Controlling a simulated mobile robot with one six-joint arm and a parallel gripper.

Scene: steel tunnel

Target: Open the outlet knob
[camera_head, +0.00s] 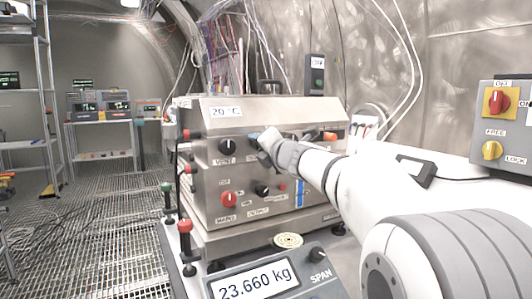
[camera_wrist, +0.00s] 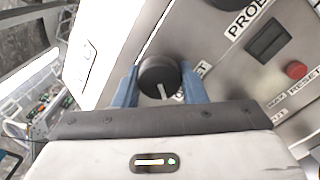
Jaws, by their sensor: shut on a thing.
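A round black knob (camera_wrist: 157,70) with a white pointer line is on the steel panel in the wrist view. My gripper (camera_wrist: 160,82) has its two blue fingers on either side of the knob and is shut on it. The pointer line is toward the bottom of the picture. A label beside the knob is partly hidden by a finger, so I cannot read it. In the head view my gripper (camera_head: 260,138) is at the upper row of the steel control box (camera_head: 212,215), just right of the VENT knob (camera_head: 227,146). There the held knob is hidden.
A red knob (camera_head: 229,198) and a black knob (camera_head: 262,190) are lower on the box front. A scale display (camera_head: 258,282) stands in front. A switch panel (camera_head: 500,125) is at the right. Open grating floor (camera_head: 85,230) lies left.

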